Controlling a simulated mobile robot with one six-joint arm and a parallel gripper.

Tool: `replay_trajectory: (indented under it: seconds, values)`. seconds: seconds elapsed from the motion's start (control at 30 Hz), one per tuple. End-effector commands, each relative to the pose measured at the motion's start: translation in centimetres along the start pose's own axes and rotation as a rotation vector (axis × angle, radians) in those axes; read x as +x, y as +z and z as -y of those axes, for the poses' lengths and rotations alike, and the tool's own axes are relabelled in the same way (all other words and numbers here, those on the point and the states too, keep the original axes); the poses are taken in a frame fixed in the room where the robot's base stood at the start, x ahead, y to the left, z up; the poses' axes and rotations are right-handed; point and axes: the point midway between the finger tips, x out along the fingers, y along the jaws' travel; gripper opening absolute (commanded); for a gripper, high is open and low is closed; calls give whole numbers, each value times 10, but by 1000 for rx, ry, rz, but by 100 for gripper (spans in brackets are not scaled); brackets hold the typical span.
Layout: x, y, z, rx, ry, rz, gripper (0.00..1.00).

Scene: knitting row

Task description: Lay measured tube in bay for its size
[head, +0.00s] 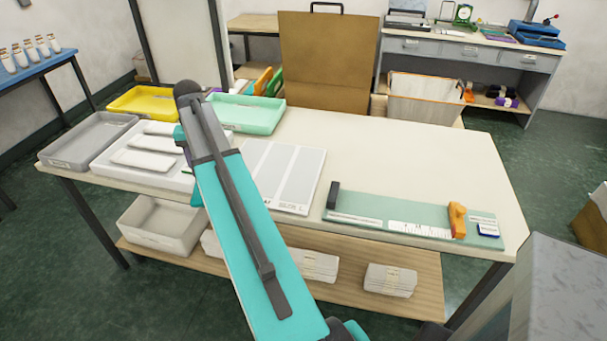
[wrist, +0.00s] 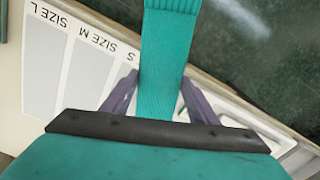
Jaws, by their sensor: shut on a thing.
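A teal ribbed knitted tube (wrist: 165,45) is between the two fingers of my gripper (wrist: 160,82), which is shut on it. The tube runs up out of the top of the wrist view. The bay board (head: 305,198) lies on the table with pale grey bays, partly behind my arm in the head view. In the wrist view it shows the labels SIZE L (wrist: 47,15), SIZE M (wrist: 95,38) and a partly covered S (wrist: 131,57). The held tube appears beside the S end of the board. My gripper is mostly hidden behind my arm in the head view.
A green measuring board (head: 372,208) with a ruler strip and orange stop (head: 457,220) lies at the table's right. A white tray (head: 105,166) with white pads, a grey tray (head: 85,137), a yellow tray (head: 143,100) and a mint tray (head: 262,115) crowd the left. The table's back middle is clear.

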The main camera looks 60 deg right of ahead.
Motion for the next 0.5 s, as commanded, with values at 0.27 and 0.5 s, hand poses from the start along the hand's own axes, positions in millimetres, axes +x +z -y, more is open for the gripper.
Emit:
replay_trajectory:
  seconds: [0.27, 0.5]
  values:
    - [-3, -36, -85, 106, 0, 0, 29]
    - [-6, -57, -160, 193, 0, 0, 29]
